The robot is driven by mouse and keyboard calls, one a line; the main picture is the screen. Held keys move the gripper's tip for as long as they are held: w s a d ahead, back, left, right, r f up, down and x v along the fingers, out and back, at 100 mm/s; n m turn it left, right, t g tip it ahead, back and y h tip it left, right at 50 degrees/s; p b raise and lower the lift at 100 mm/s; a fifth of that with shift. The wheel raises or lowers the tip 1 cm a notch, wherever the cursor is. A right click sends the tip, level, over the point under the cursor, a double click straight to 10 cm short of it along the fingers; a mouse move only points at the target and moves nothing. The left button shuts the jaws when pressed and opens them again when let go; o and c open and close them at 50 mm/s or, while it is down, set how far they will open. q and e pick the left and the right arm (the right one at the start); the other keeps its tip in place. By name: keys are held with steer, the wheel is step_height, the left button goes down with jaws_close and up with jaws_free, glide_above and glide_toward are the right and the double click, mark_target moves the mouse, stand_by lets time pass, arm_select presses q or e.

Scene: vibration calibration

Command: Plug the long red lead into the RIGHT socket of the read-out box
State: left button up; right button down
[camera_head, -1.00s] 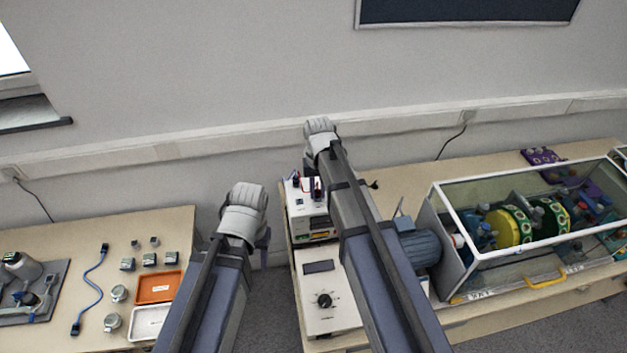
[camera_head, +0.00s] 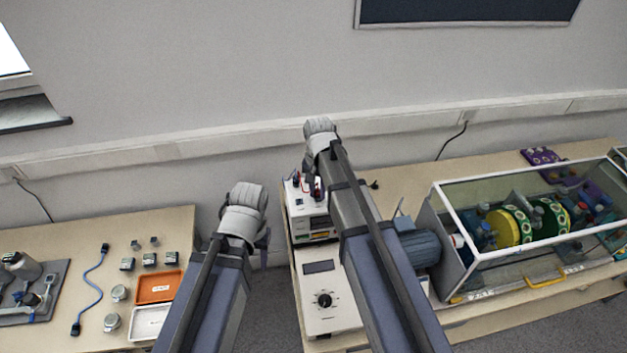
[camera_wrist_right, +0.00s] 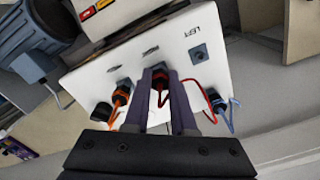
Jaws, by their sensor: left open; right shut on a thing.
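The white read-out box (camera_head: 295,190) stands at the left end of the right bench, partly hidden by my right arm. In the right wrist view its white panel (camera_wrist_right: 105,70) shows several sockets; one, labelled LEFT (camera_wrist_right: 198,54), is empty. My right gripper (camera_wrist_right: 160,74) is shut on the dark plug of the red lead (camera_wrist_right: 190,82), fingertips close to the panel. Whether the plug is seated in a socket is hidden by the fingers. My left gripper (camera_head: 263,240) is open, mostly hidden behind its wrist, over the gap between benches.
Close beside the fingers are an orange lead's plug (camera_wrist_right: 123,88) and a dark plug with a blue lead (camera_wrist_right: 218,103). A control box with a dial (camera_head: 325,300), a motor (camera_head: 420,248) and a glazed case (camera_head: 530,215) stand on the right bench. The left bench holds trays (camera_head: 158,287).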

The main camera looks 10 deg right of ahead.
mark_target(318, 191)
steer(key=c, duration=0.7)
jaws_free()
steer(key=shift+o, duration=0.2)
steer(key=shift+r+p, duration=2.5)
steer(key=shift+p, duration=0.05)
